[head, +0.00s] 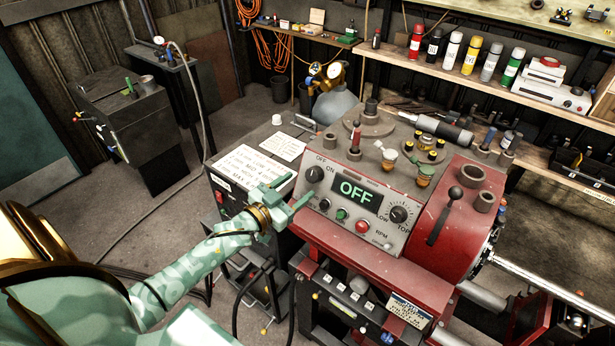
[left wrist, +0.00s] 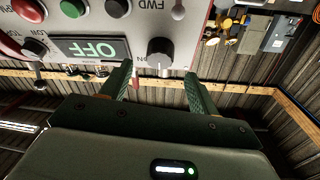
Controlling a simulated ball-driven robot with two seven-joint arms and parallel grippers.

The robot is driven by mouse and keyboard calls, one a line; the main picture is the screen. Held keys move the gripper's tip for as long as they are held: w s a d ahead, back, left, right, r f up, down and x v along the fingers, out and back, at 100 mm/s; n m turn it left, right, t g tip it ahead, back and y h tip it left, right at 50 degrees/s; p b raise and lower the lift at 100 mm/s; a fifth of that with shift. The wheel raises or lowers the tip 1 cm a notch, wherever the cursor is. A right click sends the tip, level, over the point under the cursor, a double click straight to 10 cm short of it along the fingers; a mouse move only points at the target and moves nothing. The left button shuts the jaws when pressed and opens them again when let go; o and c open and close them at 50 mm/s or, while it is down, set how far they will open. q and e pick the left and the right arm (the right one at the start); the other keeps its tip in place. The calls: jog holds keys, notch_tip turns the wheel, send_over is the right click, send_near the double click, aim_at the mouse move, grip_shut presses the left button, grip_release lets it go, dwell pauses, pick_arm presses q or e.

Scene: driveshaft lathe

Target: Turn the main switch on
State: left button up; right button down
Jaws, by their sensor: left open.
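The main switch is a black rotary knob (head: 315,174) at the upper left of the lathe's grey control panel (head: 385,240), with OFF and ON printed by it. The panel's display (head: 356,194) reads OFF in green. My left gripper (head: 294,190) is open, just left of and below the knob in the head view. In the left wrist view the panel appears upside down. There the knob (left wrist: 160,52) lies ahead, between the lines of the two open fingers (left wrist: 158,75). My right gripper is not in view.
Close by on the panel are a green button (head: 341,214), a red button (head: 362,226) and a speed dial (head: 398,213). A lever (head: 445,215) stands on the red headstock to the right. Papers (head: 255,166) lie on the cabinet left of the panel.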

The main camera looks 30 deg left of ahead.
aim_at(310, 177)
pick_arm(q)
jog(key=w, duration=0.4)
jog(key=shift+w+d, duration=0.4)
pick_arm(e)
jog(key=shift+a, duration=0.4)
pick_arm(q)
jog(key=shift+c, duration=1)
jog(key=c, duration=0.8)
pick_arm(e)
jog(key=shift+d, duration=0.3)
